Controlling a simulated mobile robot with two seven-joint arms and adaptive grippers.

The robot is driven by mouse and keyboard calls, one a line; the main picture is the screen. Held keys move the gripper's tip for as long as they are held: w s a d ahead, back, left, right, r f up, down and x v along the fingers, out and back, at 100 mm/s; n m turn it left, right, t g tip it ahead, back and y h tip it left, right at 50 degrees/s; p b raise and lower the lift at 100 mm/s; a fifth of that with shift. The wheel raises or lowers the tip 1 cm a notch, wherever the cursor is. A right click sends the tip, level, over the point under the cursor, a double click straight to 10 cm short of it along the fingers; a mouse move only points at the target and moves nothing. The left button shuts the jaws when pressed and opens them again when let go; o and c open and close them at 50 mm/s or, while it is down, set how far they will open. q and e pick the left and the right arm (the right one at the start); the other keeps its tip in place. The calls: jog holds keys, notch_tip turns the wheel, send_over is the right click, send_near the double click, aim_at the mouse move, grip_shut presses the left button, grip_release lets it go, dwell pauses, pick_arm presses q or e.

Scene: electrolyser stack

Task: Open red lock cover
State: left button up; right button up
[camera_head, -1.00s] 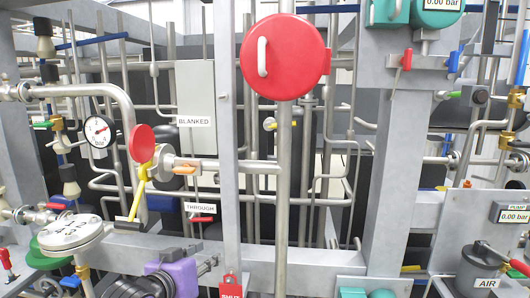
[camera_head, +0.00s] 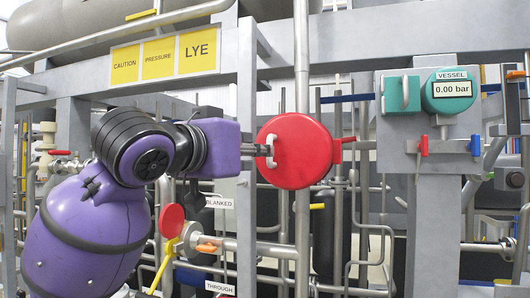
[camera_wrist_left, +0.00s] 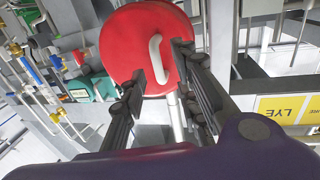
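The red lock cover (camera_head: 302,152) is a round red disc on a vertical grey pipe, facing me. A pale upright handle (camera_head: 272,152) stands on its front. My left gripper (camera_head: 263,151) comes in from the left with its fingertips at this handle. In the left wrist view the cover (camera_wrist_left: 125,35) fills the upper middle, and the handle (camera_wrist_left: 156,60) lies between the fingers of my left gripper (camera_wrist_left: 168,65). The fingers are apart, with gaps showing beside the handle. The cover's back is hidden. My right gripper is not in view.
A vertical pipe (camera_head: 302,60) runs above the cover. A smaller red disc (camera_head: 172,220) stands below my left arm. A panel with a teal vessel gauge (camera_head: 450,91) is at the right. A yellow LYE sign (camera_head: 197,51) hangs on the beam above my arm.

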aim_at(293, 151)
pick_arm(q)
jog(key=x, duration=0.4)
jog(key=shift+w+d, duration=0.1)
jog(key=shift+d, duration=0.15)
grip_shut()
